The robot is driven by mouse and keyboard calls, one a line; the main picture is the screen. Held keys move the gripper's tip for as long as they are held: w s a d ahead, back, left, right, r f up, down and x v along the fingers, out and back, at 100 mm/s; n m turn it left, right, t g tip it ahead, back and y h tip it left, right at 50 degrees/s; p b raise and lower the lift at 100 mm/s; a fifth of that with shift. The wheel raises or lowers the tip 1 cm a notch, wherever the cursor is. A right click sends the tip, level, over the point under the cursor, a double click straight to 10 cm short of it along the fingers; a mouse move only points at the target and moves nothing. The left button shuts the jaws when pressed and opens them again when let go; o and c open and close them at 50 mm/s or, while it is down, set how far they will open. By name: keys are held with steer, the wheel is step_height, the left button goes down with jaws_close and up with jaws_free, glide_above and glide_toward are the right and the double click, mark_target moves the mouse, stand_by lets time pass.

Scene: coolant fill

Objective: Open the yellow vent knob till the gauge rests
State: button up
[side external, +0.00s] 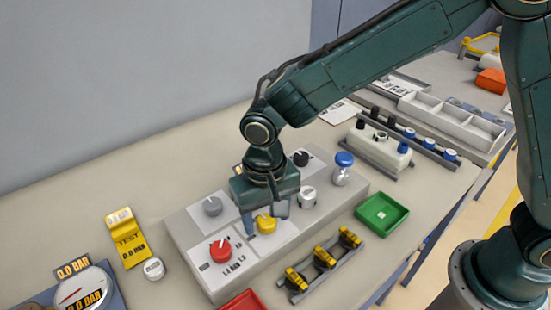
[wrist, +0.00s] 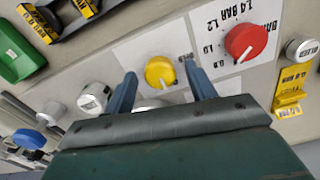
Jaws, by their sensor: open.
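The yellow vent knob (side external: 266,224) sits on the grey panel block in the side view, and shows in the wrist view (wrist: 160,73) with a white pointer line. My gripper (side external: 265,214) is over it, pointing down, with its blue fingers apart. In the wrist view my gripper (wrist: 159,70) has one finger on each side of the knob. I cannot tell whether either finger touches it. The gauge (side external: 80,293) is at the lower left of the side view, partly cut off, with a red needle and an orange "0.0 BAR" label.
A red knob (side external: 220,250) with a bar scale is beside the yellow one. A grey knob (side external: 212,206), a black knob (side external: 301,158) and a white cap (side external: 308,196) share the panel. A green tray (side external: 382,214) and a rack of yellow-black clips (side external: 324,258) stand in front.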

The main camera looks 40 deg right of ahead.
steer(key=shift+f, duration=0.15)
steer(key=c, duration=1)
